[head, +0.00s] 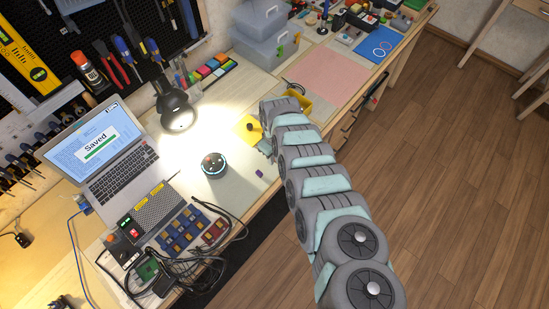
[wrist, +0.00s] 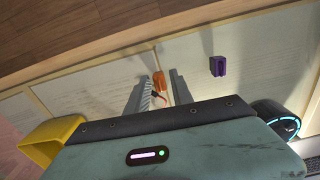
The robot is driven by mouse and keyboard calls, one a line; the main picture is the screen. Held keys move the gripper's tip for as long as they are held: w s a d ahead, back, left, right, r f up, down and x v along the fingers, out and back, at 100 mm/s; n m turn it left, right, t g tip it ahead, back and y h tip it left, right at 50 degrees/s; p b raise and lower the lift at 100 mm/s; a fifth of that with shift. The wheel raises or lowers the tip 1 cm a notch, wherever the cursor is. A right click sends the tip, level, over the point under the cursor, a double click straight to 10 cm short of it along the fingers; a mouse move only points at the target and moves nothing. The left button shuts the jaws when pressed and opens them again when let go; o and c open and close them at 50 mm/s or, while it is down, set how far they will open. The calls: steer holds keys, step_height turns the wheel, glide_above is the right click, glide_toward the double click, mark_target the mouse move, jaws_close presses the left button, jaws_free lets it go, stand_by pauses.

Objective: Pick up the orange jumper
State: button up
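The orange jumper (wrist: 158,80) is a small piece on the pale work surface, in the middle of the wrist view. My gripper (wrist: 160,75) is open, with one finger on each side of the jumper in this view. I see a gap between the fingers, and cannot tell whether either touches the jumper. In the head view my gripper (head: 266,146) is small and partly hidden by my arm. The orange jumper cannot be made out there.
A purple jumper (wrist: 217,66) lies right of the fingers; it also shows in the head view (head: 259,173). A smart speaker (head: 213,164) stands left of it. A yellow bin (wrist: 52,142) is at the wrist view's left. A laptop (head: 108,155) and cables are farther left.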

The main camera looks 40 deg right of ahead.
jaws_close()
stand_by(0.5)
